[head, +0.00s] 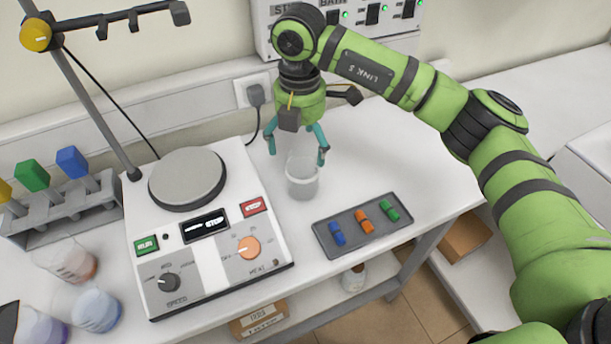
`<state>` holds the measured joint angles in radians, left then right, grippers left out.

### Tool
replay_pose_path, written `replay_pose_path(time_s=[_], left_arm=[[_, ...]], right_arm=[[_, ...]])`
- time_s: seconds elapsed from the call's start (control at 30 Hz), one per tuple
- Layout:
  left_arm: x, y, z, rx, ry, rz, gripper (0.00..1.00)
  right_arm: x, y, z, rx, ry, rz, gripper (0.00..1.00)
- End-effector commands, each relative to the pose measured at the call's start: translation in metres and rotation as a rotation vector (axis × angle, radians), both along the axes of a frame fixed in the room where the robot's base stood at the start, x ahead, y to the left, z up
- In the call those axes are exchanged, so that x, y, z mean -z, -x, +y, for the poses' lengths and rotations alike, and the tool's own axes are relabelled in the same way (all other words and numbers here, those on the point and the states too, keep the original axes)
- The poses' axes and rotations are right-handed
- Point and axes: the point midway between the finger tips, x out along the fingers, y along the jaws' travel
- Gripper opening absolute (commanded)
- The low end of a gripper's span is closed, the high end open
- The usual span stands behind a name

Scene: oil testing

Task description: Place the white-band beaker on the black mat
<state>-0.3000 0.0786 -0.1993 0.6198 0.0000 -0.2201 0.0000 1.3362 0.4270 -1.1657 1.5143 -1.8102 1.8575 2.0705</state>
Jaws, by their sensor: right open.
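A clear beaker (302,182) with a pale, whitish lower part stands upright on the white bench, right of the hotplate stirrer. I take it for the white-band beaker, though the band is hard to make out. My right gripper (298,152) points down over it, with its teal fingers open and spread on either side of the beaker's upper part. I cannot tell whether they touch the glass. No black mat is clearly visible; a dark shape (8,322) is cut off at the left edge, and I cannot tell what it is. My left gripper is not in view.
The stirrer (208,312) with its round plate fills the middle left. A dark grey tray (336,250) holds blue, orange and green pieces. Beakers with reddish (72,262), blue (97,310) and purple (42,328) contents stand lower left. The bench is clear right of the gripper.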

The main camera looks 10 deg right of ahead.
Motion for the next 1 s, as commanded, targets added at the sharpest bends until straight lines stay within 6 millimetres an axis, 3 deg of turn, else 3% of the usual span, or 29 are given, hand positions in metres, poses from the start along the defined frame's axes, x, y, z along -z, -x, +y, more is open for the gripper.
replay_pose_path(time_s=[0.2,0.33,0.63,0.67,0.8,0.93,1.0], left_arm=[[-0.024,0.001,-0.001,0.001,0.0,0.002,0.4],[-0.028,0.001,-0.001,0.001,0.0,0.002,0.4],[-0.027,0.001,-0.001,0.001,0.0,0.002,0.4],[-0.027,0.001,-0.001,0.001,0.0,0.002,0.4],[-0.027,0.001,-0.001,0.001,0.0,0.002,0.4],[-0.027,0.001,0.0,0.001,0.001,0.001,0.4],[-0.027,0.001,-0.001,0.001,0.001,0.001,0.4]], right_arm=[[0.026,0.009,-0.003,-0.003,0.001,0.005,0.93],[0.045,0.008,-0.002,-0.003,0.001,0.003,0.93],[0.052,0.007,-0.002,-0.004,0.0,-0.001,0.93],[0.052,0.007,-0.002,-0.004,0.0,-0.001,0.85],[0.052,0.007,-0.002,-0.004,0.0,-0.001,0.31],[0.052,0.007,-0.002,-0.004,0.0,-0.001,0.31],[0.052,0.007,-0.002,-0.004,0.0,-0.001,0.25]])
